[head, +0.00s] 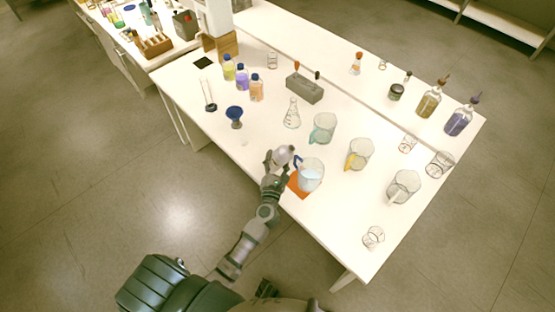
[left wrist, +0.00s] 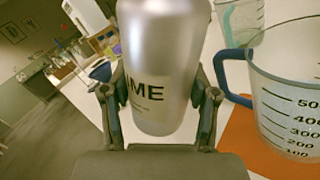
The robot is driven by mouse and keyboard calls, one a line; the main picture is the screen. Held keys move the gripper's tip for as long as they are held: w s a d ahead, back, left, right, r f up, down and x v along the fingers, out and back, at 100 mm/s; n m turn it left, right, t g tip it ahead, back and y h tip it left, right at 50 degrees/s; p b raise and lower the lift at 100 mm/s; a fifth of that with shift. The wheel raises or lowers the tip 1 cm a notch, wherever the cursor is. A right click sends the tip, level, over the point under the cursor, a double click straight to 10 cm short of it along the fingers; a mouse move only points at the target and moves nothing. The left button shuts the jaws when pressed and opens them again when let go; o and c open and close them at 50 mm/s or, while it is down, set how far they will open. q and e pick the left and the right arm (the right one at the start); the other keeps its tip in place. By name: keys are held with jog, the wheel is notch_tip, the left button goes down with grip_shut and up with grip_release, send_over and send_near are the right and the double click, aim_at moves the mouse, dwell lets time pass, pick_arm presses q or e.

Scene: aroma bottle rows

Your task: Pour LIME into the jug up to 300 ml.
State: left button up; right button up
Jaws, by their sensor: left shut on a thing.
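A silver bottle (head: 283,155) is held in my left gripper (head: 276,163), just left of the jug (head: 312,176). In the left wrist view the bottle (left wrist: 160,50) fills the middle, its label reading "IME" with the first letter hidden or cut off. The fingers of the left gripper (left wrist: 160,100) close on both sides of it. The clear jug with a blue handle (left wrist: 240,72) stands upright on an orange mat (left wrist: 240,130). Its scale shows marks from 100 to 500. I cannot tell any liquid level in it. My right gripper is not seen.
Behind the jug stand a teal-handled jug (head: 323,128) and a yellow-handled jug (head: 359,154). Further right is a white-handled jug (head: 404,186). A conical flask (head: 292,114) and a blue funnel (head: 234,116) stand to the left. The table's front edge is close to the mat.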

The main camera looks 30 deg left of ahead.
pick_arm(q)
jog(key=shift+d+m, duration=0.1)
jog(key=shift+m, duration=0.8)
jog(key=shift+t, duration=0.3)
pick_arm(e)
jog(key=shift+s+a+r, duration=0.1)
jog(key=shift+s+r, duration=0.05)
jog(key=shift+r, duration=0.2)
pick_arm(q)
jog(key=shift+m+h+b, duration=0.3)
jog(key=shift+m, duration=0.2)
jog(key=shift+a+m, duration=0.25)
jog(key=shift+m, duration=0.35)
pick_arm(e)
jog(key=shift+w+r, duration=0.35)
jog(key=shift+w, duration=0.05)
pick_arm(q)
jog(key=shift+r, duration=0.1)
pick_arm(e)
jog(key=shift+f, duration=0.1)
